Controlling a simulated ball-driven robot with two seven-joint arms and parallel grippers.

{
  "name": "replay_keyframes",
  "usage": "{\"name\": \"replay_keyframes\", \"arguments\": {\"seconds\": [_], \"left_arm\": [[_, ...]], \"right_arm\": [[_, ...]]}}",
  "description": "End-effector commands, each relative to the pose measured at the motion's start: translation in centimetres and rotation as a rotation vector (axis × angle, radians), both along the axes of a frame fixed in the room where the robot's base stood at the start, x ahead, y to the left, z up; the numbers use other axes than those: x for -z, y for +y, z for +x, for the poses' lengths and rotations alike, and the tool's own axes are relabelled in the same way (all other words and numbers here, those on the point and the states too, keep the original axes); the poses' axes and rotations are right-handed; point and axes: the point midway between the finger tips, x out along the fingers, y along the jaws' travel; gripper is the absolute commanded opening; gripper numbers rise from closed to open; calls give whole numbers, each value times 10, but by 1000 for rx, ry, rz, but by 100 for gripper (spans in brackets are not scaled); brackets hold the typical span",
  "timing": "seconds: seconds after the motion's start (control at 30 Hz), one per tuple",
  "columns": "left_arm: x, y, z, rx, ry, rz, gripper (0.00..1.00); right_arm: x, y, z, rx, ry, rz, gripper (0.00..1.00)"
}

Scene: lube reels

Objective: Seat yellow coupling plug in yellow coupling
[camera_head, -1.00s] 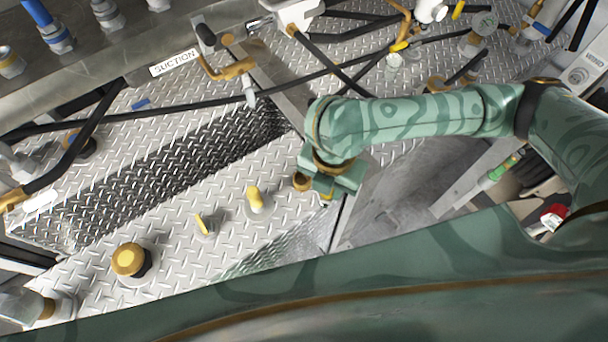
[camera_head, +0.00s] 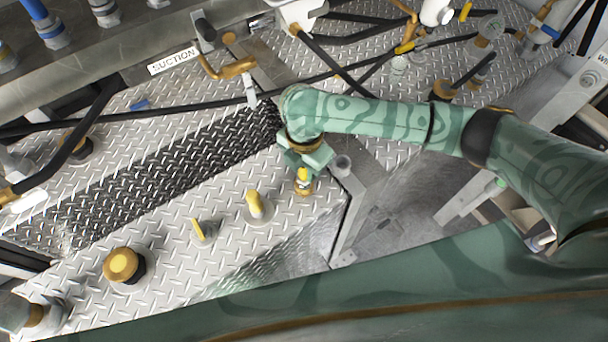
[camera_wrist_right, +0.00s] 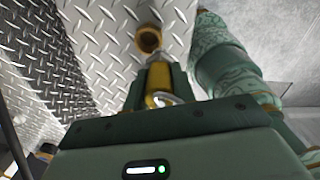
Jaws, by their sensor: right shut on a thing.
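My right gripper (camera_head: 305,163) is at the right end of the tread plate, pointing down, and its fingers show in the right wrist view (camera_wrist_right: 155,90). It is shut on the yellow plug (camera_wrist_right: 158,78), whose yellow part (camera_head: 303,174) shows just below the jaws in the head view. A brass-yellow ring with a dark opening, likely the yellow coupling (camera_wrist_right: 148,39), is just beyond the fingertips. In the head view the ring (camera_head: 303,188) appears directly below the plug. I cannot tell whether plug and ring touch. My left gripper is not in view.
On the tread plate (camera_head: 165,215) stand a yellow-topped fitting (camera_head: 255,204), a thin yellow-tabbed fitting (camera_head: 200,230) and a round brass cap (camera_head: 123,264). A black hose (camera_head: 190,113) crosses behind, near a brass handle (camera_head: 228,68). A grey cup-like fitting (camera_head: 341,165) is right of the gripper.

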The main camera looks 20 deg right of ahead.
Motion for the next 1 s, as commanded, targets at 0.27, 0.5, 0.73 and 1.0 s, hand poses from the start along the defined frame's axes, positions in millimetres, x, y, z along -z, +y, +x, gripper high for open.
{"name": "replay_keyframes", "arguments": {"seconds": [0.27,0.5,0.73,1.0], "left_arm": [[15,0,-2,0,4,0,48],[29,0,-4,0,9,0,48],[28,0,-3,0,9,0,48],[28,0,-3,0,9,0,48]], "right_arm": [[26,-5,22,0,-2,2,0],[59,-6,25,-1,-2,1,0],[59,-6,25,-2,-4,1,0],[61,-6,25,-1,-4,1,48]]}}
